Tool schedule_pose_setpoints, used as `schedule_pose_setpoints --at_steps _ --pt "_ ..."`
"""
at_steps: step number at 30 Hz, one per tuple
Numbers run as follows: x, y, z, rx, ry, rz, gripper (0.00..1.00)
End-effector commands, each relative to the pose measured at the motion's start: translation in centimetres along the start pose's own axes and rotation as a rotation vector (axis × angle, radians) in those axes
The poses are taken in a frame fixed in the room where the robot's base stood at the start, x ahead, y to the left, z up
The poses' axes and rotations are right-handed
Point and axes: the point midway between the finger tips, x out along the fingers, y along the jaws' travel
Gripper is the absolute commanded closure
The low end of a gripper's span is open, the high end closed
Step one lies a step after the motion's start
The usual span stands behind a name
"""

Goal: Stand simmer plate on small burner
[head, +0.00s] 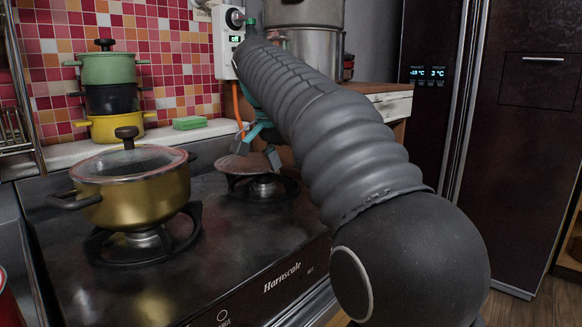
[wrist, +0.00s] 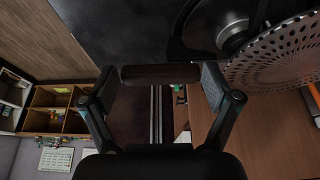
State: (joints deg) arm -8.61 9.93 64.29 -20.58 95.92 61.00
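The simmer plate is a round perforated metal disc. In the head view the simmer plate (head: 240,165) is just above the small burner (head: 264,187), shifted to its back left. The wrist view shows the simmer plate (wrist: 278,52) at upper right, with part of the burner (wrist: 232,35) uncovered beside it. My gripper (head: 262,140) is at the plate's right, partly hidden by my arm. In the wrist view my gripper (wrist: 160,76) has a dark brown bar, seemingly the plate's handle, between its fingertips. Any contact between plate and grate is hidden.
A gold pot with a glass lid (head: 133,190) stands on the left burner. Stacked pots (head: 110,90) and a green sponge (head: 190,123) are on the ledge behind. A white wall unit (head: 226,45) with an orange cable is near my arm. The stove's front is clear.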

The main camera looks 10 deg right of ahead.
Motion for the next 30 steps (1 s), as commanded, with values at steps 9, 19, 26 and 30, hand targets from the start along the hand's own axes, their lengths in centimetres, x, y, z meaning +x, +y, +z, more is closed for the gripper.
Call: schedule_pose_setpoints --at_steps 9,19,26,30 --pt "0.0 0.0 0.0 0.000 0.000 0.000 0.00" --pt "-2.6 -0.1 -0.6 0.000 0.001 -0.003 0.00" --pt "-6.6 -0.1 -0.6 0.000 0.002 -0.003 0.00" --pt "-7.7 -0.1 -0.5 0.000 0.002 -0.002 0.00"
